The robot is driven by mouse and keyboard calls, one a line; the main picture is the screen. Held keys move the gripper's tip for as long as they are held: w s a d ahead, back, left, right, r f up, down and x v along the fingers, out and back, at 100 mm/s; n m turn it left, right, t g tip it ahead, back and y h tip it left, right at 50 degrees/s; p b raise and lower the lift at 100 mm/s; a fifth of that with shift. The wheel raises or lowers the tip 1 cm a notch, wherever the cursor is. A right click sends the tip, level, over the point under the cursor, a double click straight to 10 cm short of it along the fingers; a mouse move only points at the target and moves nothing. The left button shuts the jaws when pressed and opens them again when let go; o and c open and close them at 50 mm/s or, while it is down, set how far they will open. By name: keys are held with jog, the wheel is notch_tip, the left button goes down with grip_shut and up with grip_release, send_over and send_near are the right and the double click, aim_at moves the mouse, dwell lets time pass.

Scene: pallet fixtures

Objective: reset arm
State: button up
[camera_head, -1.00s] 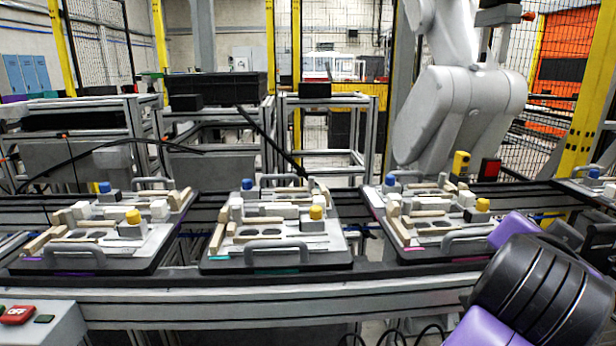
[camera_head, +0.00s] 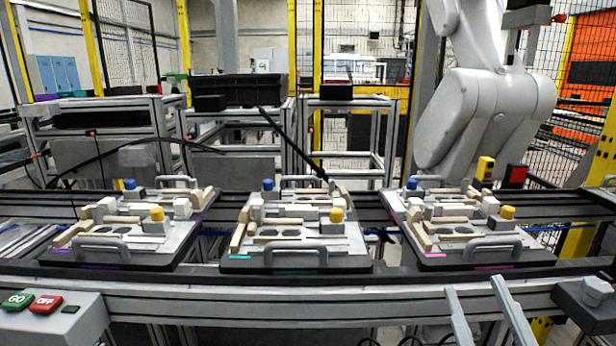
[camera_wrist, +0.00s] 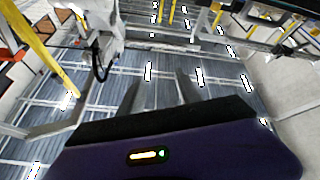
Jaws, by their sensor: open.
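My gripper (camera_head: 484,306) shows at the lower right of the head view as two grey fingers, spread apart with nothing between them. It is in front of the conveyor's near edge, below the right pallet fixture and apart from it. In the wrist view the two fingers (camera_wrist: 157,92) also stand apart and empty, over a grey floor with light lines. The rest of my arm is out of the head view.
Three pallet fixtures, left (camera_head: 120,253), middle (camera_head: 296,262) and right (camera_head: 470,256), sit on the conveyor (camera_head: 240,290). A button box (camera_head: 62,325) with GO and OFF stands lower left. A large grey robot arm (camera_head: 480,110) stands behind the right fixture.

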jog(key=s+f+m+g+h, duration=0.1)
jog(key=s+f+m+g, duration=0.25)
jog(key=s+f, duration=1)
jog(key=s+f+m+g, duration=0.2)
jog(key=s+f+g, duration=0.3)
jog(key=s+f, duration=0.85)
notch_tip(320, 180, up, 17)
jog(key=s+p, duration=0.2)
jog(key=p, duration=1.3)
jog(key=shift+a, duration=0.15)
